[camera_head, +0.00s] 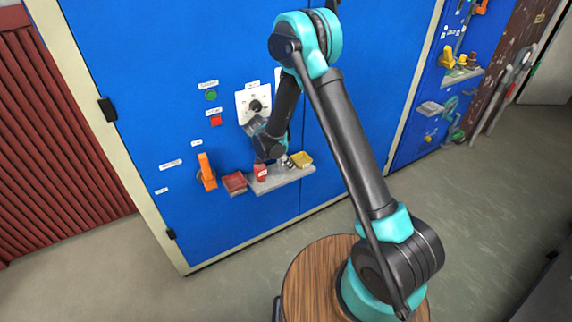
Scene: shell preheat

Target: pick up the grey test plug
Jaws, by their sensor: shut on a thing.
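My gripper (282,158) is low in front of the blue cabinet, just above a narrow grey shelf (292,179). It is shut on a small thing. A small grey and dark piece (288,163) shows at the fingertips and seems to be the grey test plug. My wrist hides much of this spot, and I cannot tell whether the piece touches the shelf.
A red tray (235,183) and an orange handle (206,172) are further left. A white panel with a black knob (256,106) is above.

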